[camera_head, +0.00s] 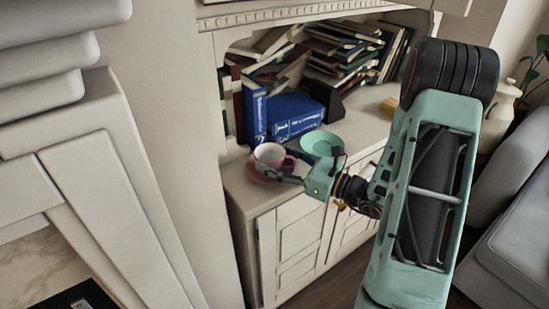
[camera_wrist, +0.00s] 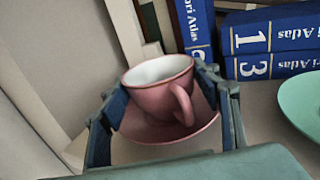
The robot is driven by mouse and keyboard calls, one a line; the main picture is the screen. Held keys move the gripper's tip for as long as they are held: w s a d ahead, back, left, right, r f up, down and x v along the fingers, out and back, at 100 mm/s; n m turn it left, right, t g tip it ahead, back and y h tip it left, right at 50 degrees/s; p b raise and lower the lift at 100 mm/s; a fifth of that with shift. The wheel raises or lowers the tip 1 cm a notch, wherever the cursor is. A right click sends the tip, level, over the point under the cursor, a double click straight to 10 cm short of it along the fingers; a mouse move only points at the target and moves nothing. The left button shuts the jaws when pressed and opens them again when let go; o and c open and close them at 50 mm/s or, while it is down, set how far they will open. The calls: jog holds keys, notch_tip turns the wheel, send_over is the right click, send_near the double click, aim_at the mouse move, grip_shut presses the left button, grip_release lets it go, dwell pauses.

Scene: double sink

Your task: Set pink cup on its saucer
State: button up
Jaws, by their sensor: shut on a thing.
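The pink cup (camera_head: 269,154), white inside, is over its pink saucer (camera_head: 256,174) at the near left end of the cabinet top. In the wrist view the cup (camera_wrist: 157,100) sits between the two fingers of my gripper (camera_wrist: 163,93), with its handle towards the camera and slightly right. My gripper (camera_head: 290,166) is shut on the cup. The saucer (camera_wrist: 150,140) shows below and around the cup's base, and the cup looks slightly tilted in that view. The cup's base is hidden, so I cannot tell whether it touches the saucer.
A mint-green dish (camera_head: 322,143) stands just right of the cup. Blue atlas books (camera_head: 293,114) stand close behind, and a heap of books (camera_head: 340,50) fills the shelf. A white wall panel (camera_head: 180,130) is on the left. The cabinet's front edge is close to the saucer.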

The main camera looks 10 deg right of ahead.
jog(key=o, duration=1.2)
jog(key=shift+r, duration=0.1)
jog(key=shift+r+p, duration=0.3)
jog(key=shift+p, duration=0.1)
jog(key=v, duration=1.2)
jog(key=shift+p, duration=0.4)
